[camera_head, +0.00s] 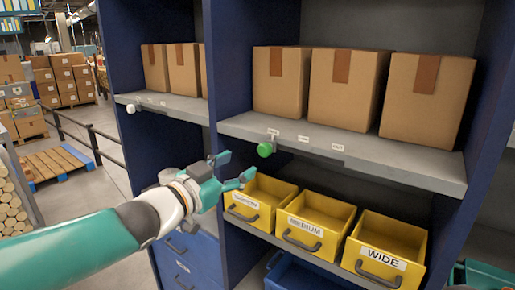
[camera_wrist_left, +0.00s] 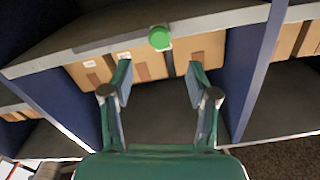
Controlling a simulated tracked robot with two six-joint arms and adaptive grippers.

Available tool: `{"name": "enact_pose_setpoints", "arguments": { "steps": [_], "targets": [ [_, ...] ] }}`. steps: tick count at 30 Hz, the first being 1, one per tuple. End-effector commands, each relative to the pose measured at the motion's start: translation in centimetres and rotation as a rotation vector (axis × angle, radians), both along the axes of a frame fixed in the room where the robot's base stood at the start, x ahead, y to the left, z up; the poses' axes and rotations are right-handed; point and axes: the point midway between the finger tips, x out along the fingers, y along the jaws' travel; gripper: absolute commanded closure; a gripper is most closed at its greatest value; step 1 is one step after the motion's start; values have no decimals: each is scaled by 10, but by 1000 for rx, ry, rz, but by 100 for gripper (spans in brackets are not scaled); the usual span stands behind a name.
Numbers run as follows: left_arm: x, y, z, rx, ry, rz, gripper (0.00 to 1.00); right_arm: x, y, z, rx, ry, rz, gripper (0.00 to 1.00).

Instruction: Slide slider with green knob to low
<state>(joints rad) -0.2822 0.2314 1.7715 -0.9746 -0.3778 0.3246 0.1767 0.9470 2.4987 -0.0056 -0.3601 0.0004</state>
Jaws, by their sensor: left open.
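The slider's green knob (camera_head: 264,150) sticks out from the front edge of the grey shelf (camera_head: 350,160), near the left end of its labelled stretch. Several small white labels (camera_head: 303,138) line that edge; their words are too small to read. My left gripper (camera_head: 236,167) is open and empty, just left of and below the knob. In the left wrist view the green knob (camera_wrist_left: 159,38) shows beyond the open fingertips (camera_wrist_left: 160,72), roughly centred between them, with no contact visible. My right gripper is not in view.
Cardboard boxes (camera_head: 345,88) stand on the shelf above the knob. Yellow bins (camera_head: 318,222) sit below; two are labelled MEDIUM and WIDE. A blue upright (camera_head: 212,75) divides the bays. A white knob (camera_head: 130,108) sits on the left bay's shelf edge.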

Motion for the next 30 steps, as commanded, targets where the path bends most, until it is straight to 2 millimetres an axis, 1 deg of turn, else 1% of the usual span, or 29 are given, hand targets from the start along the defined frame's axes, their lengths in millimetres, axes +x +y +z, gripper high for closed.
{"name": "enact_pose_setpoints", "arguments": {
  "steps": [1, 6, 10, 15, 21, 29, 30],
  "targets": [
    [10, -9, 0, 2, 2, -3, 41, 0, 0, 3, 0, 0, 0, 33],
    [41, -30, 1, 1, 1, -2, 41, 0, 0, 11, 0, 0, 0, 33],
    [61, -45, 2, 1, 1, -2, 41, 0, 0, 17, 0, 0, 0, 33],
    [80, -58, 2, 1, 1, -1, 41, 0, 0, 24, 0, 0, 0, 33],
    [89, -65, 0, 0, 2, -1, 41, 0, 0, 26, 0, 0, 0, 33],
    [90, -65, 0, -1, 1, -1, 41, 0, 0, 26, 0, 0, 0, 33],
    [90, -65, 0, -1, 1, -1, 46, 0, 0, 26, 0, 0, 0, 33]
  ]
}}
